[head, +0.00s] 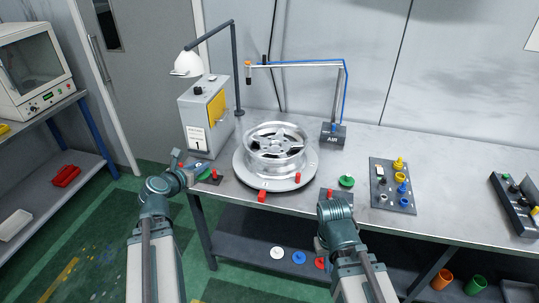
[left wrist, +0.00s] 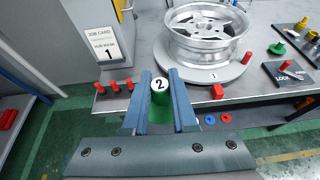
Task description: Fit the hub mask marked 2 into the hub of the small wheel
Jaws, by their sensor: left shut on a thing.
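My left gripper (left wrist: 159,97) is shut on a green hub mask with a white top marked 2 (left wrist: 160,85). In the head view this gripper (head: 189,168) is at the front left of the bench, left of the wheel. One silver spoked wheel (head: 275,147) lies flat on a round turntable (head: 245,175); it also shows in the left wrist view (left wrist: 207,30). The held mask is in front of the wheel and apart from it. My right gripper (head: 337,205) is at the bench's front edge, right of the turntable; its fingers do not show clearly.
A job card (left wrist: 106,47) reads hub mask 1. Red pegs (left wrist: 114,85) stand at the bench's front left. A red block (head: 262,196) is at the turntable's front. A green knob (head: 347,181) and a parts plate (head: 379,192) are to the right. A blue-hosed air arm (head: 300,63) rises behind.

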